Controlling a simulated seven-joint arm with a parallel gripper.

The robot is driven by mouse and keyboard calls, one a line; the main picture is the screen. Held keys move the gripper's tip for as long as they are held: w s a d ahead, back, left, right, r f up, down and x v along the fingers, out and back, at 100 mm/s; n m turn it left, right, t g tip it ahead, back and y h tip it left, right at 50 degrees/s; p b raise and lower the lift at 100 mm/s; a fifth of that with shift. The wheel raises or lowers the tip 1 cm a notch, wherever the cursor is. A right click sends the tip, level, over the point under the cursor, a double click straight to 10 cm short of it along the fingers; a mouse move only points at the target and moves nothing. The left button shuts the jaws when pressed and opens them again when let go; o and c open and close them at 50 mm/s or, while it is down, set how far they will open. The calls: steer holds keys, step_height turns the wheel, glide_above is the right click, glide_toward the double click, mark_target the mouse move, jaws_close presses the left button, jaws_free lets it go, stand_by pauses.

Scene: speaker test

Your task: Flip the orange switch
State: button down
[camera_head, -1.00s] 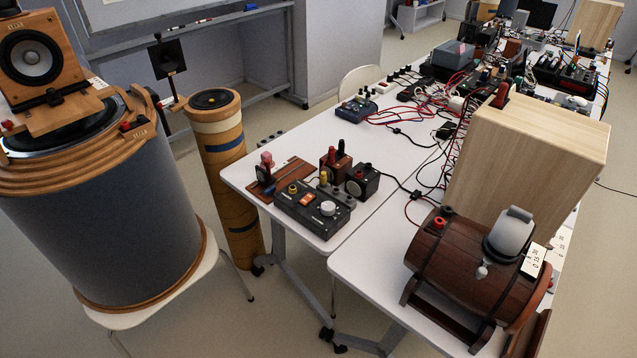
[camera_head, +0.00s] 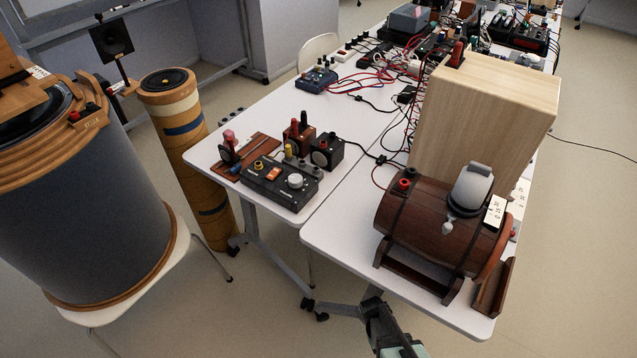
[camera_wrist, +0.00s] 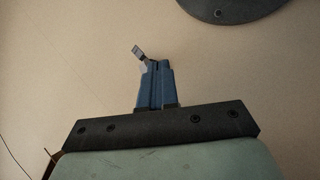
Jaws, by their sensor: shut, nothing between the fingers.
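The orange switch (camera_head: 273,174) is a small rocker on top of a black control box (camera_head: 279,187) with a white knob and a yellow knob. The box sits near the front left part of the white table in the head view. The switch's tilt is too small to tell. My gripper (camera_wrist: 155,66) shows in the wrist view with its blue fingers together and nothing between them, over bare floor. In the head view, part of my arm's end (camera_head: 388,330) shows at the bottom, below the table's front edge and well apart from the switch. The switch is not in the wrist view.
A wooden barrel speaker (camera_head: 425,228) and a tall pale wooden box (camera_head: 490,115) stand right of the control box. Small dark speakers (camera_head: 325,154) sit just behind it. A large grey cylinder speaker (camera_head: 95,215) and a yellow tube (camera_head: 190,145) stand left. Table front (camera_head: 335,235) is clear.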

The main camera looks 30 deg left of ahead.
steer(key=a+r+t+y, duration=0.2)
steer(key=a+r, duration=0.8)
steer(key=a, duration=0.4)
steer(key=a+r+n+t+y, duration=0.1)
steer(key=a+r+y, duration=0.1)
steer(key=a+r, duration=1.05)
steer(key=a+r+t+y, duration=0.15)
steer(key=a+r, duration=0.55)
steer(key=a, duration=1)
steer(key=n+g+y, duration=0.1)
steer(key=n, duration=0.7)
glide_toward(277, 170)
steer(key=f, duration=0.4)
steer(key=w+f, duration=0.1)
steer(key=f, duration=0.1)
steer(key=shift+f, duration=0.4)
